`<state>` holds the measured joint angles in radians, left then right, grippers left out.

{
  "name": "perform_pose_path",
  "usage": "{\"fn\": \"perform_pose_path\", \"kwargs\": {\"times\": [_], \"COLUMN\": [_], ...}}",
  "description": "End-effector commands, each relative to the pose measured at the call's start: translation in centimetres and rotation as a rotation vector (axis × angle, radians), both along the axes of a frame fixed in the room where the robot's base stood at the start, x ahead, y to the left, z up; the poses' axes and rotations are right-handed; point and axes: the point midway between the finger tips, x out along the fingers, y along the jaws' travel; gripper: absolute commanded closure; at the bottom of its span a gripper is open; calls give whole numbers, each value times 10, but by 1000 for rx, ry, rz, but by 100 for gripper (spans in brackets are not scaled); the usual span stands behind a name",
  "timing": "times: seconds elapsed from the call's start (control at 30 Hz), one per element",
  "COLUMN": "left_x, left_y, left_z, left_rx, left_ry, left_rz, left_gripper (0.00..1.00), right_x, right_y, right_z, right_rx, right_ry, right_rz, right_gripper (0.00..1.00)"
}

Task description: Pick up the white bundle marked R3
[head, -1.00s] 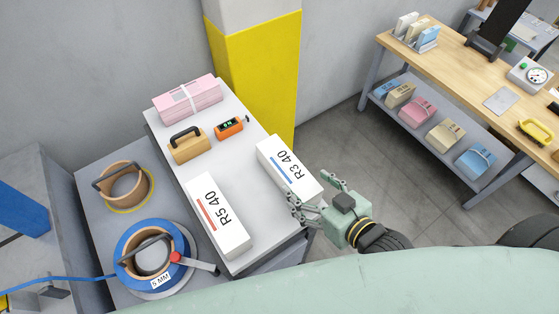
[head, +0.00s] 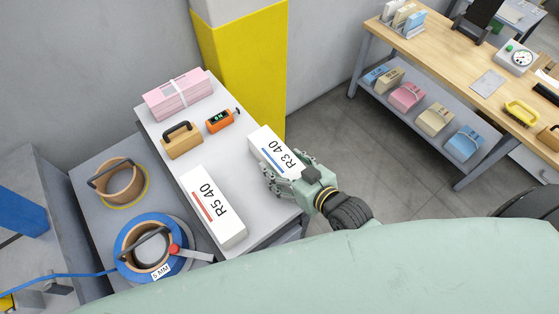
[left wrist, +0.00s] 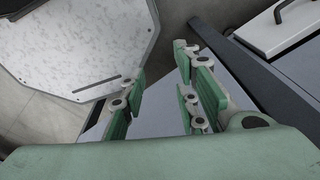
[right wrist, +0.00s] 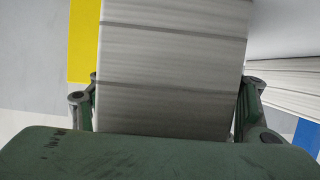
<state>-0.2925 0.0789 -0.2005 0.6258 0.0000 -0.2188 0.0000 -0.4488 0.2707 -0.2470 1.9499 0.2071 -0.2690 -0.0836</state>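The white bundle marked R3 (head: 267,143) lies on the grey tabletop at its right edge, with a blue stripe and "R3 40" on top. My right gripper (head: 287,172) is at its near end, with fingers spread on its two sides. In the right wrist view the layered edges of the bundle (right wrist: 172,70) fill the space between the fingers (right wrist: 168,108). The fingers are very close to its sides; firm contact is not clear. My left gripper (left wrist: 158,72) is open and empty in the left wrist view.
A white R5 bundle (head: 212,207) with a red stripe lies to the left. Behind are a pink bundle (head: 180,95), a tan handled block (head: 182,145) and an orange device (head: 219,121). A yellow pillar (head: 245,75) stands behind the table. Floor is open to the right.

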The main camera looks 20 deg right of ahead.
Motion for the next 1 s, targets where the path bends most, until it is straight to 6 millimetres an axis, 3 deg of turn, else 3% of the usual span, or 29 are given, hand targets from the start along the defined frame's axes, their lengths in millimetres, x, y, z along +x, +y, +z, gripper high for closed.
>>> {"fn": "perform_pose_path", "kwargs": {"times": [0.3, 0.77, 1.0], "left_x": [-11, -11, -11], "left_y": [2, 3, 2], "left_z": [-1, -1, -1], "left_rx": [3, 4, 3], "left_ry": [16, 17, 16], "left_rz": [1, 1, 0], "left_gripper": [71, 71, 71], "right_x": [0, -1, 1], "right_y": [0, 0, 1], "right_z": [0, -1, 3], "right_rx": [0, 2, 5], "right_ry": [0, 3, -6], "right_rz": [0, 0, -1], "right_gripper": [59, 99, 100]}}
